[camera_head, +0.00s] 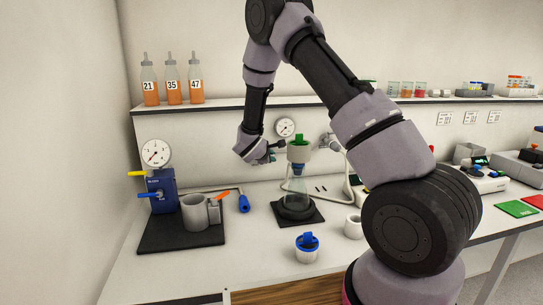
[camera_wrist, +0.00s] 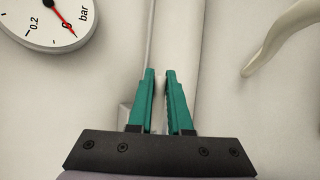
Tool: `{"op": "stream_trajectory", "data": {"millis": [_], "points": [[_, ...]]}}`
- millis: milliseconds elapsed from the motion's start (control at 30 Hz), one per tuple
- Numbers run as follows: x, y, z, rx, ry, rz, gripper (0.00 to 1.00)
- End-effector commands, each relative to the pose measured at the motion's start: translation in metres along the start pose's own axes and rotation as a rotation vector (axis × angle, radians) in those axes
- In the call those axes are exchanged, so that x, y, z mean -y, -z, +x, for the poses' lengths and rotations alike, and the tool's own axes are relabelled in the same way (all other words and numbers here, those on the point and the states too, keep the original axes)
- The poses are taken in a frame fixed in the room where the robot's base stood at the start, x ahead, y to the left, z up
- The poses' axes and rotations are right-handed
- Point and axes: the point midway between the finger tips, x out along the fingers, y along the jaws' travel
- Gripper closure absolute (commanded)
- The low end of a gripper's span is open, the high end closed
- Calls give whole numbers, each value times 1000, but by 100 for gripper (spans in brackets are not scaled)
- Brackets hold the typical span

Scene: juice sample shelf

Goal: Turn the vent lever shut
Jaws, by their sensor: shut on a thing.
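In the wrist view, my two teal fingers (camera_wrist: 159,92) stand close together, with a narrow gap. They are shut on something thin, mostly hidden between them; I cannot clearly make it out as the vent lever. A small pale grey part (camera_wrist: 125,116) shows behind the left finger. A yellow lever (camera_head: 137,173) and a blue lever (camera_head: 149,195) stick out from the blue pump block (camera_head: 162,191) at the left, away from my gripper.
A gauge (camera_head: 285,127) on the back panel is near my gripper; its red needle points near 0 in the wrist view (camera_wrist: 48,22). A glass flask (camera_head: 296,190) stands below the funnel.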

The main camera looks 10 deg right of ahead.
Motion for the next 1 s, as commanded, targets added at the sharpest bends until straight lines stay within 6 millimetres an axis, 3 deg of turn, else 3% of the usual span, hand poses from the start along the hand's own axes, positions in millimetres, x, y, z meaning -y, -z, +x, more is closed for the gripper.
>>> {"op": "stream_trajectory", "data": {"millis": [567,600,667,1000], "points": [[4,1,1,-24,18,27,100],[4,1,1,-24,18,27,79],[4,1,1,-24,18,27,56],[2,1,0,-23,16,28,53]]}}
